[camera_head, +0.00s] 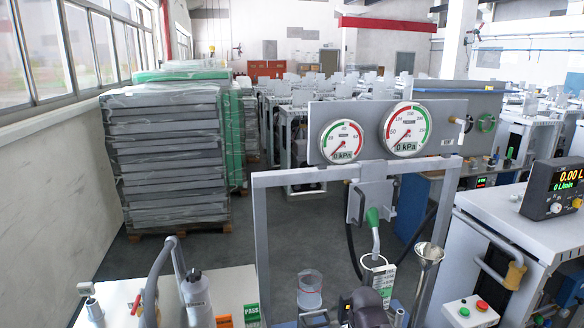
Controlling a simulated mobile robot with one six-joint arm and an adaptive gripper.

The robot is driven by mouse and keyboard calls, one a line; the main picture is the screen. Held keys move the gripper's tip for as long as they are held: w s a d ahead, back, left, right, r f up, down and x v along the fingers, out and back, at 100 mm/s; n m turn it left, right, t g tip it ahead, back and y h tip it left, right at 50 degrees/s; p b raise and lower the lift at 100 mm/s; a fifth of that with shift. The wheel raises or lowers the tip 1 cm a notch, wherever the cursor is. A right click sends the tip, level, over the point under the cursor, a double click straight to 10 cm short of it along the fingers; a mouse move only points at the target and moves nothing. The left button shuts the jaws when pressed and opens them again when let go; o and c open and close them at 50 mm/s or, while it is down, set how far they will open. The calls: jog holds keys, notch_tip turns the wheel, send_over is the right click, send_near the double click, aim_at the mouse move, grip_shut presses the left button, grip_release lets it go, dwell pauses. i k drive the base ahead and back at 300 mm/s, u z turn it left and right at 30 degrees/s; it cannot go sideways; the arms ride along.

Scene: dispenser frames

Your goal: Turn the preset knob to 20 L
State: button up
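A black control box (553,190) stands on the white cabinet at the right edge, partly cut off. Its display (568,180) reads 0.00 L in yellow and 0 L/min in green.
A grey frame (262,182) with two round kPa gauges (341,141) stands in the middle. A red-and-green button box (470,312) is below the control box. A stack of wrapped panels (170,150) stands at left.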

aim_at(556, 208)
jog(key=z, duration=1.65)
jog(key=i, duration=0.9)
jog(key=z, duration=0.2)
